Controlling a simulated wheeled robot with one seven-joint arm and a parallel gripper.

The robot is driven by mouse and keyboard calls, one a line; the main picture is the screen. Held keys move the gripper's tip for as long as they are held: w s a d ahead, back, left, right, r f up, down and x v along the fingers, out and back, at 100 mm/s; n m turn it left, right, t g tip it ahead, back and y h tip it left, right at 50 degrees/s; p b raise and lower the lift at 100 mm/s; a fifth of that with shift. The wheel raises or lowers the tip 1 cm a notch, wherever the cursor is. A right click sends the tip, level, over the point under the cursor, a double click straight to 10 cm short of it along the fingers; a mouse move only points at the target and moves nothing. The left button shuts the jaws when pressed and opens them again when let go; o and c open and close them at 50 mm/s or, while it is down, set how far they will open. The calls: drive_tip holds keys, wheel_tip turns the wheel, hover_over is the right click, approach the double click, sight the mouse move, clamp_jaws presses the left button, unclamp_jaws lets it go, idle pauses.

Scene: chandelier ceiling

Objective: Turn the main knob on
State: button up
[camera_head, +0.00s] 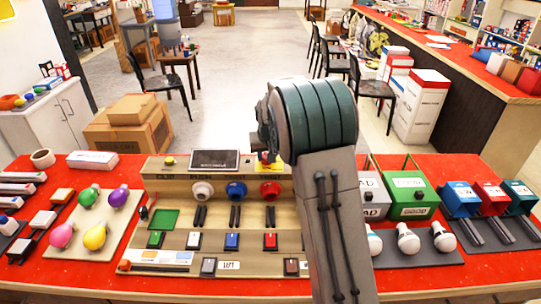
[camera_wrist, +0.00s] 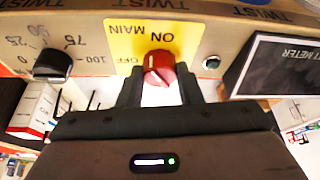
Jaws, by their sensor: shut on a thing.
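The main knob (camera_wrist: 159,68) is red and sits on a yellow plate (camera_wrist: 122,42) marked MAIN, ON and OFF, upside down in the wrist view. My gripper (camera_wrist: 159,84) comes from below, one dark finger on each side of the knob, and is shut on it. A pale mark shows on the knob's face, but I cannot tell exactly which word it points at. In the head view the yellow plate (camera_head: 268,161) shows at the back of the wooden panel (camera_head: 222,177), beside my arm. My arm hides much of that spot and the fingertips.
A dark meter box (camera_wrist: 280,68) is close on the right. Coloured bulbs (camera_head: 95,238) and a green box (camera_head: 408,193) stand on the red table (camera_head: 455,283).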

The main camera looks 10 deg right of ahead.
drive_tip(key=m, duration=0.2)
drive_tip(key=m+h, duration=0.1)
drive_tip(key=m, duration=0.1)
drive_tip(key=shift+w+a+r+h, duration=0.1)
drive_tip(key=shift+a+h, duration=0.1)
drive_tip(key=shift+h, duration=0.1)
drive_tip(key=shift+m+g+h, duration=0.3)
drive_tip(key=shift+m, duration=0.7)
drive_tip(key=shift+d+m, duration=0.1)
drive_tip(key=shift+m, duration=0.2)
drive_tip(key=o, duration=1)
drive_tip(key=shift+r, duration=0.2)
drive_tip(key=b+v, duration=0.1)
drive_tip(key=v, duration=1.2)
drive_tip(key=shift+r, duration=0.2)
